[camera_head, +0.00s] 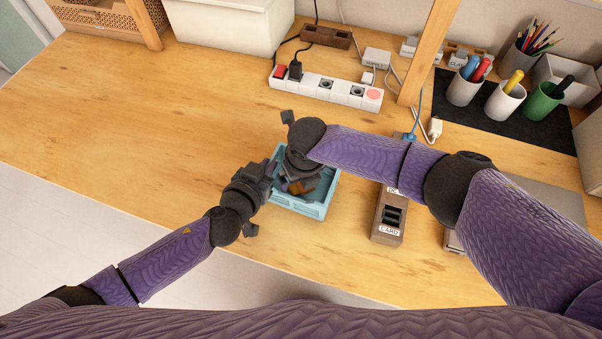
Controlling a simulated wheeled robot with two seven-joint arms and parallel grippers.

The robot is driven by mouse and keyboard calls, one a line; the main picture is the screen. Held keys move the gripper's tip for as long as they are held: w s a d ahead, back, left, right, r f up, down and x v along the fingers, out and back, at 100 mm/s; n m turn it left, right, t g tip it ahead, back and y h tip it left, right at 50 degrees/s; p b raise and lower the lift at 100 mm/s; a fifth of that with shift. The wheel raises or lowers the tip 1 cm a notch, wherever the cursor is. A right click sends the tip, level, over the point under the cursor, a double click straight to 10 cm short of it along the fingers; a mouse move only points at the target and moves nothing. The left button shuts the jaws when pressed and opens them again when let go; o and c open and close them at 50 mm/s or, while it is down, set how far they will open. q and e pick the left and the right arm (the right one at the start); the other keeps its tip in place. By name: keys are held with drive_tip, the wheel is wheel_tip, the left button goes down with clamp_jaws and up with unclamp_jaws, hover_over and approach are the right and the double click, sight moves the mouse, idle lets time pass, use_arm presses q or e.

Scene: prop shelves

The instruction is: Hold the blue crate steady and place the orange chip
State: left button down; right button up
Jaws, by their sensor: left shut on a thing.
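The blue crate (305,208) sits on the wooden table in front of me, partly covered by my arms. My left gripper (271,172) is at the crate's left wall and is shut on it. My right gripper (301,172) is above the crate's inside, reaching down into it. Its fingers are mostly hidden by its own wrist, so I cannot tell whether it is open or shut. An orange piece (296,187), seemingly the chip, shows inside the crate just below the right gripper. Whether the gripper touches it is unclear.
A white power strip (326,88) lies behind the crate. A brown card holder (389,215) stands to the right, under my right arm. Cups of pens (504,100) stand on a dark mat at the back right. The table's left side is clear.

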wheel_tip(320, 180, up, 19)
drive_tip(key=s, duration=0.1)
drive_tip(key=shift+s+d, duration=0.3)
drive_tip(key=shift+d, duration=0.05)
idle(0.5)
use_arm(q)
drive_tip(key=c, duration=0.7)
unclamp_jaws()
drive_tip(key=v, duration=1.2)
drive_tip(key=shift+s+f, duration=0.1)
use_arm(e)
drive_tip(key=shift+f, duration=0.1)
